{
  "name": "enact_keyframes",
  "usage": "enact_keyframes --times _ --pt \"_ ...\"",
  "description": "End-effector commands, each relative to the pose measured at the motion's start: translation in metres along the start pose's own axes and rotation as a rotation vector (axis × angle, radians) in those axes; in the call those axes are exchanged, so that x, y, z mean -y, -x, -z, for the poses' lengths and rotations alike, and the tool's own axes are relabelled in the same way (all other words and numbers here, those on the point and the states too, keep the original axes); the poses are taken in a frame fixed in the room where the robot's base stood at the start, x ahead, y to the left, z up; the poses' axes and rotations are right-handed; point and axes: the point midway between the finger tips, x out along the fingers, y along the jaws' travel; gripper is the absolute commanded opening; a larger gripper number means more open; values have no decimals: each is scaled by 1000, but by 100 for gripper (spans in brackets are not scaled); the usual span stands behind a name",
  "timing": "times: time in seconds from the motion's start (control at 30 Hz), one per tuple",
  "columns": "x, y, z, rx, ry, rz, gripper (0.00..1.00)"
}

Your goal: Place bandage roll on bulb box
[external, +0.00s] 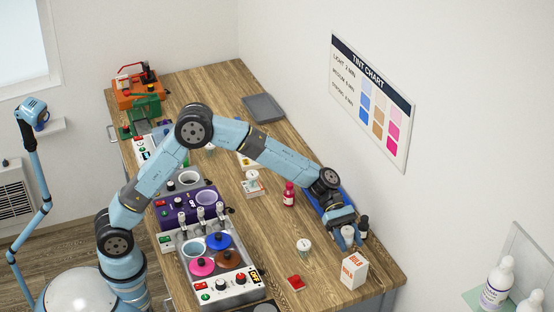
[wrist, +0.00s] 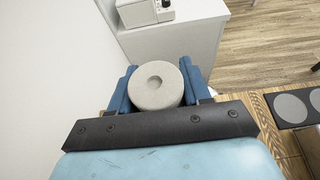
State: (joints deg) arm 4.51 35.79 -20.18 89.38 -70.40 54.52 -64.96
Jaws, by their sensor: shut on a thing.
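The bandage roll (wrist: 156,87) is a pale, thick disc with a hollow in its middle, seen end-on in the wrist view. My gripper (wrist: 156,90) is shut on it, with a blue finger on each side. In the external view my gripper (external: 348,236) is low at the right end of the workbench, and the roll shows as a small whitish shape (external: 347,232) between the fingers. The bulb box (external: 354,272) is a white upright box with orange lettering. It stands on the bench nearer the camera than my gripper, apart from it. The box cannot be made out in the wrist view.
Small dark bottles (external: 364,226) stand just right of my gripper. A blue tray (external: 320,197) lies behind it along the wall. A whitish jar (external: 304,247) and a red item (external: 296,283) stand left of the box.

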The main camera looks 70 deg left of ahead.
Motion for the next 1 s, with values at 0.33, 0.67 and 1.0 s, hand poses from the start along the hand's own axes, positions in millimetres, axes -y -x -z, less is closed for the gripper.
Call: enact_keyframes --times 0.33,0.67,1.0 --pt "-30 -29 32 0 1 0 19" --pt "-36 -42 55 -2 3 1 19" --pt "-36 -47 67 0 0 0 19"
